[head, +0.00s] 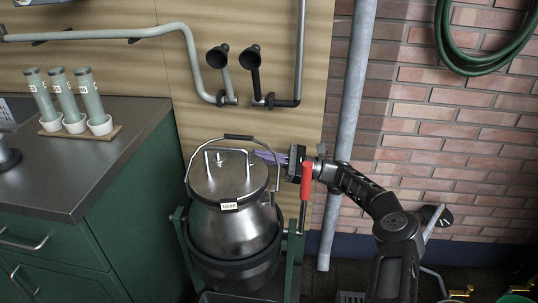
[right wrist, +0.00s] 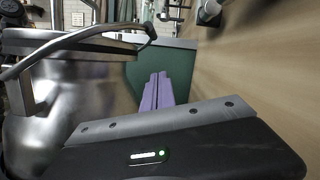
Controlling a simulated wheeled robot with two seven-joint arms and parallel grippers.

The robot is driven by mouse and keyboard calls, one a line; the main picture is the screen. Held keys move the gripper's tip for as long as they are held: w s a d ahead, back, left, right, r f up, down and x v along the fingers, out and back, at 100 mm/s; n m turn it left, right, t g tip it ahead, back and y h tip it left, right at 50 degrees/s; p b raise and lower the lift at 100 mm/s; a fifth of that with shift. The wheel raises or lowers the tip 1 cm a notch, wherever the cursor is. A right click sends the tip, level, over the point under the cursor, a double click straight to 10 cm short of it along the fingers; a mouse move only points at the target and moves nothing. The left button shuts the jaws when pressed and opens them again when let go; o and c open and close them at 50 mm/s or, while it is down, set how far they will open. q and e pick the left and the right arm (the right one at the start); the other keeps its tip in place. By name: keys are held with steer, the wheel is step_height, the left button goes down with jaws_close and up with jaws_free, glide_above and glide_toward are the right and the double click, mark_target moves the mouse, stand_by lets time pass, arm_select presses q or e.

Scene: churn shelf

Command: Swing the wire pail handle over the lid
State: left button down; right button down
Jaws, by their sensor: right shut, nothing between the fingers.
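The steel pail (head: 235,225) stands in a dark holder on a green frame, with its round lid (head: 225,185) on top. The wire handle (head: 200,153) arches up, and its black grip (head: 239,137) appears beyond the lid's far edge. In the right wrist view the handle (right wrist: 75,40) curves above the pail (right wrist: 60,105) at left. My right gripper (head: 262,156), with purple fingers, is shut and empty at the pail's right, near the handle's right side. Its fingers (right wrist: 157,92) point along the wall behind the pail; I cannot tell whether they touch the wire. My left gripper is not in view.
A red-gripped lever (head: 307,180) stands right of the pail, close to my right gripper. A green cabinet (head: 110,150) with several tubes stands at left. A wooden wall panel (head: 290,110) with pipes and two black funnels is behind.

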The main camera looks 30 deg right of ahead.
mark_target(247, 139)
steer(key=w+a+r, duration=0.2)
steer(key=a+r, duration=0.3)
steer(key=shift+a, duration=0.35)
steer(key=shift+r, duration=0.1)
steer(key=shift+s+a+r+n+g, duration=0.15)
steer(key=shift+s+r+n+g, duration=0.05)
steer(key=shift+r+n, duration=0.5)
steer(key=shift+s+a+r+n+g, duration=0.15)
steer(key=shift+s+r+n+g, duration=0.05)
steer(key=shift+r+n, duration=0.45)
steer(key=r+n, duration=0.1)
steer(key=s+a+r+n, duration=0.1)
steer(key=s+r+n+g, duration=0.1)
steer(key=n, duration=0.1)
steer(key=shift+a+p, duration=0.3)
steer(key=s+a+r+n, duration=0.1)
steer(key=n, duration=0.1)
steer(key=s+a+r+n+g, duration=0.1)
steer(key=s+a+r+n, duration=0.1)
steer(key=s+n, duration=0.1)
steer(key=shift+s+n+g+b, duration=0.1)
steer(key=shift+n+g+b, duration=0.2)
steer(key=shift+n+b, duration=0.05)
steer(key=shift+s+a, duration=0.3)
steer(key=shift+s+a+r, duration=0.2)
steer(key=shift+s+a, duration=0.25)
steer(key=shift+s, duration=0.1)
